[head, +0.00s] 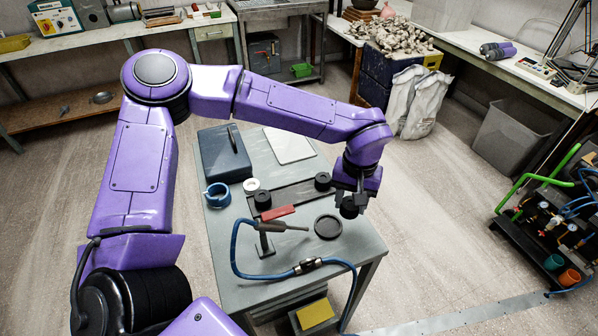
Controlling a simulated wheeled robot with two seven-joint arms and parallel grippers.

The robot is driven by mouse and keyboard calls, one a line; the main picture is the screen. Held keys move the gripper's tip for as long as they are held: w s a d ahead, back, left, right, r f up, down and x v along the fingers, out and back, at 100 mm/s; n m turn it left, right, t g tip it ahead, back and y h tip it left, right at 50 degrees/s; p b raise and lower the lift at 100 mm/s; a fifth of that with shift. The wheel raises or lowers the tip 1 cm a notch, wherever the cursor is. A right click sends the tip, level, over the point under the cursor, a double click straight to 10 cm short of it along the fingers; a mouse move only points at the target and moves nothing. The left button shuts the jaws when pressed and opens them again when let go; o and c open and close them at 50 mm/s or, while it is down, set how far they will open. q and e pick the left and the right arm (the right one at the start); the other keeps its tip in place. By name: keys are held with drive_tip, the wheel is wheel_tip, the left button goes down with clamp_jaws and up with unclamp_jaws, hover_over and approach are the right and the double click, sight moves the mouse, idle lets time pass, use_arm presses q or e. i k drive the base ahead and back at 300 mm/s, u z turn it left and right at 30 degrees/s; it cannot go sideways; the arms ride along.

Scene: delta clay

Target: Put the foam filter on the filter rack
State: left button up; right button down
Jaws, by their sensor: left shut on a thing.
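My left gripper (354,195) points down above the right part of the grey table. It is shut on a small dark round piece, which looks like the foam filter (348,210); the fingers partly hide it. A long dark flat strip, which looks like the filter rack (291,193), lies across the table to the left of the gripper. One black round piece (262,200) is at its left end and another (322,181) at its right end. The held piece is apart from the strip. My right gripper is out of view.
A black round dish (328,227) lies close to the gripper's left. A red block (278,213), an air gun (280,227) with a blue hose, a white ring (251,184), a blue clamp ring (217,195) and a dark blue case (224,154) crowd the table (363,245).

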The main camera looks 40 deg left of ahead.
sight(293, 196)
drive_tip(key=k, duration=1.25)
drive_tip(key=z, duration=0.3)
drive_tip(key=i, duration=1.35)
drive_tip(key=u, duration=0.75)
drive_tip(key=i, duration=0.35)
drive_tip(key=u, duration=0.3)
